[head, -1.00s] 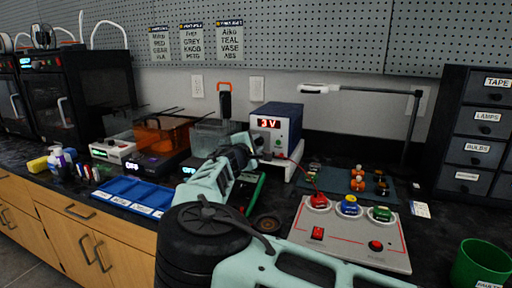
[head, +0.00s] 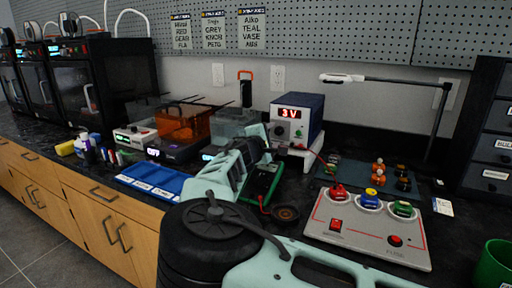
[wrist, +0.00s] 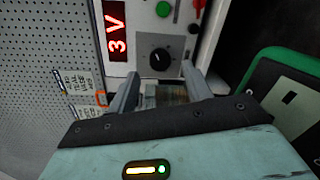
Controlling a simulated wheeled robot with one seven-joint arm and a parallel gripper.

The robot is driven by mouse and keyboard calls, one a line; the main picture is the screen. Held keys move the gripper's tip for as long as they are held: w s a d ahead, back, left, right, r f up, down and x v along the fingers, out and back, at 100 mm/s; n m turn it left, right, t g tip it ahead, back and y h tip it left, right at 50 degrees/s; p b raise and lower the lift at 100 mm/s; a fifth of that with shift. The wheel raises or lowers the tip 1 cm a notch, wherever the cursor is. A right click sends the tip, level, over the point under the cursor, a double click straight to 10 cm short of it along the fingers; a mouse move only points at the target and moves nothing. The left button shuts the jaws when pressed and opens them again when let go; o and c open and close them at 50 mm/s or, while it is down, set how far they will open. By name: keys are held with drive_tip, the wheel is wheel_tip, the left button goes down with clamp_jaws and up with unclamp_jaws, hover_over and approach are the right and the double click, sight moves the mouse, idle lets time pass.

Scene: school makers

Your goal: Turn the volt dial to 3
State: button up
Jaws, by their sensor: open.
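The power supply (head: 305,117) is a blue box with a white front, standing on a white riser at the back of the bench. Its red display (head: 291,113) reads 3 V, and reads 3 V sideways in the wrist view (wrist: 117,32). In the head view my arm partly hides the gripper.
A green-edged meter (head: 265,179) lies beside my arm. A grey panel (head: 366,235) with red, blue and green knobs stands at right. A blue tray (head: 150,182) and an orange-covered box (head: 185,124) are to the left. A lamp (head: 400,82) arches at back right.

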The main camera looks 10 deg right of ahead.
drive_tip(key=v, duration=1.4)
drive_tip(key=shift+r, duration=0.1)
